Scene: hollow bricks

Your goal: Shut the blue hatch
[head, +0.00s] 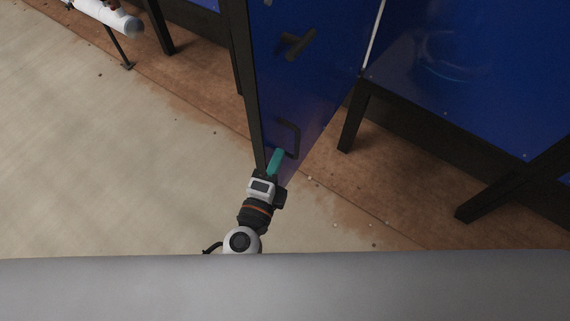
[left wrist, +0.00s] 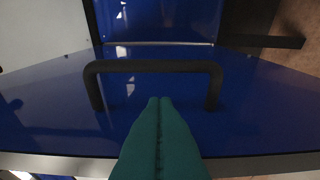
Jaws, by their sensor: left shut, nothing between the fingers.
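The blue hatch (head: 312,75) stands open in the head view, swung out toward me from the blue structure, with its dark frame edge on the left. A black bar handle (head: 297,137) sits low on its face. The handle also spans the left wrist view (left wrist: 150,66). My left gripper (head: 279,154), with teal fingers, is shut and empty right by the handle. In the left wrist view its fingertips (left wrist: 159,101) lie just below the bar, between its two posts. I cannot tell if they touch the handle or the hatch. My right gripper is not in view.
A blue panel (head: 460,70) on dark legs (head: 353,123) stands to the right of the hatch. A dark knob or latch (head: 296,43) sticks out higher on the hatch. A white and dark object (head: 107,15) is at the upper left. The pale floor on the left is clear.

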